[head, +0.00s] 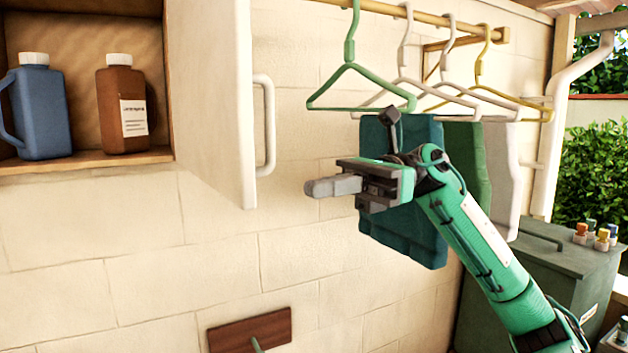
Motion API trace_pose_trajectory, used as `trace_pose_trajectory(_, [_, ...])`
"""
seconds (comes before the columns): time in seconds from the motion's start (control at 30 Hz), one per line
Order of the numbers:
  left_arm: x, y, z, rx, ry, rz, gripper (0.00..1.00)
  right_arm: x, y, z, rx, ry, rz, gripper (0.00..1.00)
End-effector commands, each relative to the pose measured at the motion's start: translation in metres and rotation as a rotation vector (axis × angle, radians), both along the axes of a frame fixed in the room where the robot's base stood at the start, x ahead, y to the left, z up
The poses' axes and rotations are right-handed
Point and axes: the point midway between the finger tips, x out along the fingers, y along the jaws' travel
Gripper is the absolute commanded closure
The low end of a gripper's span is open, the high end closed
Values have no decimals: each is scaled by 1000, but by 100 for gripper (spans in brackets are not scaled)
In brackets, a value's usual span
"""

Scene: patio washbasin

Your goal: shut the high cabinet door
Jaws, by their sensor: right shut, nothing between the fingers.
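The high cabinet (82,161) is on the wall at the upper left, and its inside is in sight. Its white door (215,100) stands open, swung out at the cabinet's right side, with a white bar handle (268,125) on its right face. My right gripper (312,188) is shut and empty. It is to the right of the door and a little below the handle in the picture, and looks apart from both. My left gripper is not in view.
A blue jug (40,108) and a brown bottle (124,108) stand inside the cabinet. Several hangers (350,78) and towels (425,235) hang behind my right arm. A grey-green box (540,265) stands at the right. A wooden plaque (248,331) is on the wall below.

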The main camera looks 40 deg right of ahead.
Motion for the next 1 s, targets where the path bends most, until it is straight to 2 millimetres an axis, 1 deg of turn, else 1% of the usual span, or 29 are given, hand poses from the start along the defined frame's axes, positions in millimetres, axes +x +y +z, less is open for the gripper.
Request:
trace_pose_trajectory(0.03, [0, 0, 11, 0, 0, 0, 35, 0, 9, 6, 0, 1, 3, 100])
trace_pose_trajectory(0.1, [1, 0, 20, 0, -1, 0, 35, 2, 21, 6, 0, 2, 2, 100])
trace_pose_trajectory(0.3, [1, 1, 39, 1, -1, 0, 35, 5, 53, 6, 2, 2, 3, 100])
trace_pose_trajectory(0.43, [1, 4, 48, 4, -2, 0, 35, 8, 66, 4, 3, 3, 1, 100])
trace_pose_trajectory(0.63, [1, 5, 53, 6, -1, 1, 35, 9, 77, 2, 4, 2, -1, 100])
trace_pose_trajectory(1.0, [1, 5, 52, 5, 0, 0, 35, 9, 78, 1, 4, 2, -1, 100])
